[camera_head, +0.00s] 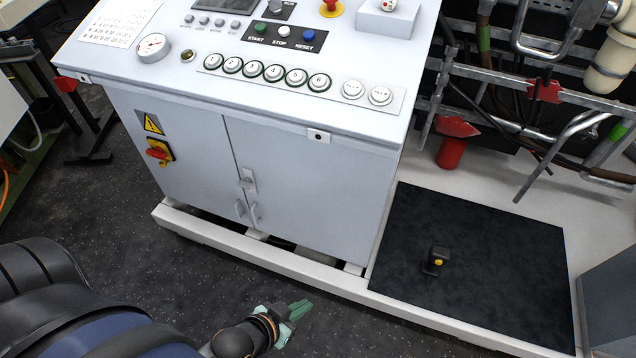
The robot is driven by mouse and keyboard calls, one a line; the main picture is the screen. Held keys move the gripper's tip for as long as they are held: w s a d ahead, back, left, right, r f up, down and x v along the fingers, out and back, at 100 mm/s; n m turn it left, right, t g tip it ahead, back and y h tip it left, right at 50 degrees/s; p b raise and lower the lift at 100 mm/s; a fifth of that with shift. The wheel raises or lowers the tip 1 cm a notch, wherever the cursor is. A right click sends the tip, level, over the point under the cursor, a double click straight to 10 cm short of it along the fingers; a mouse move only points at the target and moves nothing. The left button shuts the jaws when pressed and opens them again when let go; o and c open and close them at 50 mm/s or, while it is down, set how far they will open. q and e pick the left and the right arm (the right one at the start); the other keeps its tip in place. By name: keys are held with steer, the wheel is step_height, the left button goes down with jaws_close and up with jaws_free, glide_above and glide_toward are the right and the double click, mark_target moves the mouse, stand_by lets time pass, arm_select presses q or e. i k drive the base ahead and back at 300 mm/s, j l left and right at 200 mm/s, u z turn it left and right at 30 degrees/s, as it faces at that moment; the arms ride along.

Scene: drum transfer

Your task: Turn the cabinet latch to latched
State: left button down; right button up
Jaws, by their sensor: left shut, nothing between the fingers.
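The grey control cabinet (305,190) stands at the centre with both front doors closed. Its small metal latch (247,181) is at the seam between the doors, above two pull handles. It is too small to tell its exact turn position. My left gripper (303,308) is at the bottom centre, below and to the right of the latch and clear of the cabinet. Its green fingers are together and hold nothing. My right gripper is not in view.
A red and yellow rotary switch (158,152) sits on the left door under a warning sign. A white base ledge (235,243) runs along the cabinet's foot. A black mat (490,270) with a small dark device (435,262) lies right. Pipes stand behind it.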

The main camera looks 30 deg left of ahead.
mark_target(246, 184)
steer(key=u, duration=1.5)
steer(key=i+j+z, duration=0.1)
steer(key=z, duration=0.55)
steer(key=i+j+z, duration=0.1)
steer(key=j+z, duration=0.15)
steer(key=j, duration=0.2)
steer(key=i+j+z, duration=0.1)
steer(key=j+z, duration=0.15)
steer(key=j, duration=0.25)
steer(key=j+z, duration=0.2)
steer(key=j, duration=1.65)
steer(key=i+j+z, duration=0.1)
steer(key=j, duration=0.85)
